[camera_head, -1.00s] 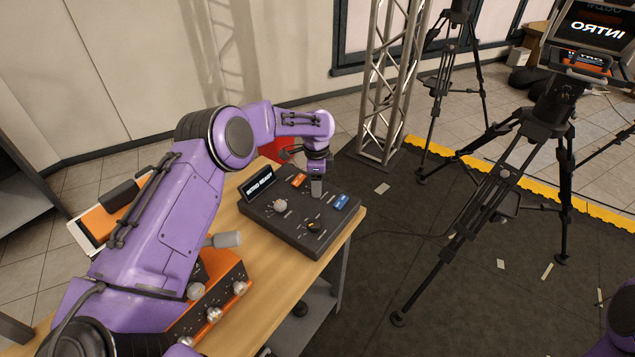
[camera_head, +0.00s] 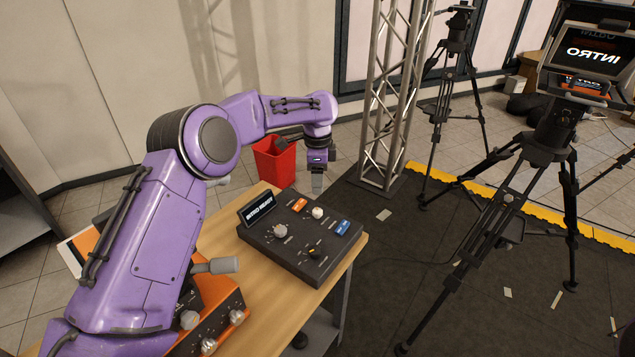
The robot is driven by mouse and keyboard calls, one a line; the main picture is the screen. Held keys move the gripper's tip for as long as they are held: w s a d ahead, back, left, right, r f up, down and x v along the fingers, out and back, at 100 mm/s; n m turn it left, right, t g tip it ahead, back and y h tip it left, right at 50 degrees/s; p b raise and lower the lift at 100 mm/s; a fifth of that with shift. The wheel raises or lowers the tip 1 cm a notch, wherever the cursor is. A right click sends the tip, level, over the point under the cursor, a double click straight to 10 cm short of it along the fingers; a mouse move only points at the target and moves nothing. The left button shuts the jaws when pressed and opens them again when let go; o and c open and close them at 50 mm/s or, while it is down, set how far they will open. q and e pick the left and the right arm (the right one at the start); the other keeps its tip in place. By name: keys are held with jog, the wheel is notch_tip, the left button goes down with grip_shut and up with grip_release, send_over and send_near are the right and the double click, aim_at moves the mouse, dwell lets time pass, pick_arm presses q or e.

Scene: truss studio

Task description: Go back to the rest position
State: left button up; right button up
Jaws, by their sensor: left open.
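My left gripper (camera_head: 317,182) hangs from the purple arm that comes in from the left. It points down, open and empty, above and beyond the back edge of the dark control console (camera_head: 304,240). I see a gap between the gripper and the console in the picture. The console lies on the wooden table (camera_head: 262,313). It has knobs, an orange and a blue button, a pale knob, and a small display (camera_head: 258,207) reading "INTRO READY". My right gripper is not in view.
An orange device with knobs (camera_head: 215,318) stands on the table near my left arm. A red bin (camera_head: 275,162) stands behind the table.

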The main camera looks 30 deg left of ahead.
aim_at(317, 211)
pick_arm(q)
notch_tip(317, 211, down, 11)
jog(key=shift+r+p, duration=0.2)
jog(key=shift+p, duration=0.85)
